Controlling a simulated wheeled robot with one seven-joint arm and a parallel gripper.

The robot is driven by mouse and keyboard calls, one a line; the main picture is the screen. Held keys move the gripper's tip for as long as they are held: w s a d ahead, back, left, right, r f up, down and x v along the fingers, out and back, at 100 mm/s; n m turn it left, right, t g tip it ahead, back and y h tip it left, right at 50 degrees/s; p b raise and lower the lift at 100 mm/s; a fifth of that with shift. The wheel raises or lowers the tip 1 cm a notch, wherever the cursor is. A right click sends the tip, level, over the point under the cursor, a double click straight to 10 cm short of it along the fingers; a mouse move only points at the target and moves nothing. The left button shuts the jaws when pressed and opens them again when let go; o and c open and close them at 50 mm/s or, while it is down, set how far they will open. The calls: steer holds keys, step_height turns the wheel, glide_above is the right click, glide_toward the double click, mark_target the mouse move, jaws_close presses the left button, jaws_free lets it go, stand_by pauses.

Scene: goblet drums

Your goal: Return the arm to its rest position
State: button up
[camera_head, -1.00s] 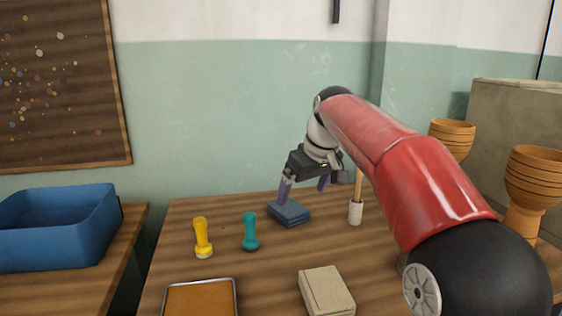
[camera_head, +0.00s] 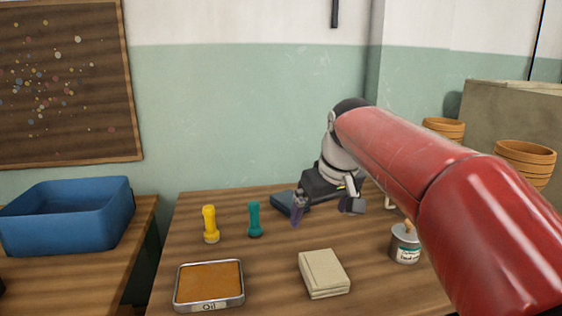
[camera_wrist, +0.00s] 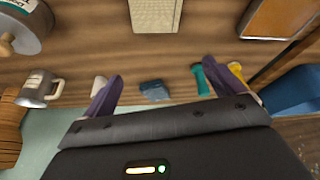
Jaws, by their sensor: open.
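My gripper (camera_head: 326,210) is open and empty above the rear of the wooden table, in front of and partly hiding a dark blue block (camera_head: 284,203). Its two purple fingers also show spread apart in the wrist view (camera_wrist: 160,92), with the blue block (camera_wrist: 153,90) seen between them and nothing held. My red arm reaches in from the right of the head view and hides the table's right side.
Yellow (camera_head: 210,224) and teal (camera_head: 254,220) handles stand left of the gripper. An oil tray (camera_head: 208,304), a beige block (camera_head: 324,273) and a tin (camera_head: 405,243) are nearer. A metal mug (camera_wrist: 40,92) shows in the wrist view. A blue bin (camera_head: 68,240) stands left; terracotta drums (camera_head: 525,163), right.

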steer(key=s+d+f+m, duration=0.1)
steer(key=s+d+f, duration=0.1)
steer(key=s+f, duration=0.2)
steer(key=s+d+f+m+t+h, duration=0.1)
steer(key=s+f, duration=0.4)
steer(key=s, duration=0.6)
steer(key=s+d+f+m, duration=0.3)
steer(key=s+d+f, duration=0.1)
steer(key=s, duration=0.4)
steer(key=shift+s+d+f+h, duration=0.15)
steer(key=shift+s+f+h, duration=0.05)
steer(key=shift+h, duration=0.1)
